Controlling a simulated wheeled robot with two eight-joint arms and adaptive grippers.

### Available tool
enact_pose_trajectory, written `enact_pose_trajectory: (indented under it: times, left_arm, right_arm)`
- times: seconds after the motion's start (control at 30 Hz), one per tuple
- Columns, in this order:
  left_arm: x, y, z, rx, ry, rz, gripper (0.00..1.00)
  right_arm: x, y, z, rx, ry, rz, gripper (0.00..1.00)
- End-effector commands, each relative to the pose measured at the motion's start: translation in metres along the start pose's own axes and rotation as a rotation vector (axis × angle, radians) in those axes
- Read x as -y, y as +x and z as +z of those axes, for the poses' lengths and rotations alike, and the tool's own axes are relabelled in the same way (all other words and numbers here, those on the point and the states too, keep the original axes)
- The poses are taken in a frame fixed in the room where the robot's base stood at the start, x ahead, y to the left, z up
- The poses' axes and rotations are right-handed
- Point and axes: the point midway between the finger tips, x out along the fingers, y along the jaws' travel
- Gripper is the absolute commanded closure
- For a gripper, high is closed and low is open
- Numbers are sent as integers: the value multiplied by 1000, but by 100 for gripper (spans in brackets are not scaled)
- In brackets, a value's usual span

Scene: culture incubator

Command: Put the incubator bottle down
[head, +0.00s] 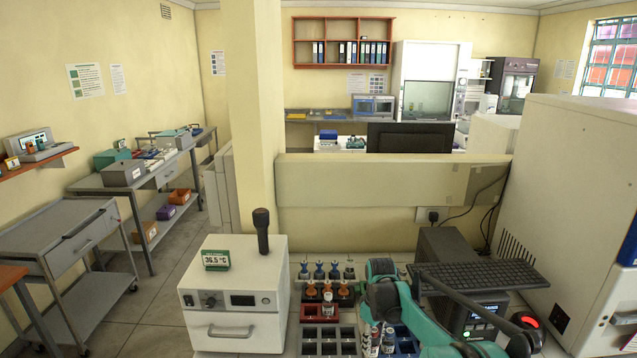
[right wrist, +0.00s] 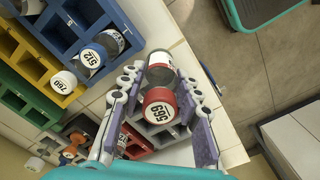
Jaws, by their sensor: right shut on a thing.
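In the right wrist view a bottle with a red cap marked 569 (right wrist: 159,108) sits between the two pale purple fingers of my right gripper (right wrist: 163,84). The gripper is shut on it. Its clear grey body extends away beyond the cap. A grey rack with square compartments (right wrist: 186,149) lies beneath and around the bottle in that view. I cannot tell whether the bottle touches the rack. In the head view my teal right arm reaches over the bench and hides part of the racks. My left gripper is not in view.
In the right wrist view blue (right wrist: 84,13), yellow (right wrist: 33,63) and green racks stand to the left, with bottles marked 512 (right wrist: 109,42) and 760 (right wrist: 64,82). In the head view a white incubator (head: 235,285) stands left of the racks and a black keyboard (head: 483,277) lies right.

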Motion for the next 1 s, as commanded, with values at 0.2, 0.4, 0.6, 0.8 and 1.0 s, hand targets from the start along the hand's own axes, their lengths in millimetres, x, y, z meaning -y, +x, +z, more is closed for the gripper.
enact_pose_trajectory:
  times: [0.2,0.4,0.6,0.8,1.0]
  left_arm:
    - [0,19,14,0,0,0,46]
    - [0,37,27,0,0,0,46]
    - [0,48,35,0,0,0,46]
    - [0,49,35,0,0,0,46]
    - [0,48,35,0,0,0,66]
  right_arm:
    - [29,36,45,0,223,0,96]
    - [70,75,102,0,488,0,96]
    - [105,100,148,0,695,0,96]
    - [114,105,159,0,751,0,96]
    - [114,104,159,0,749,0,96]
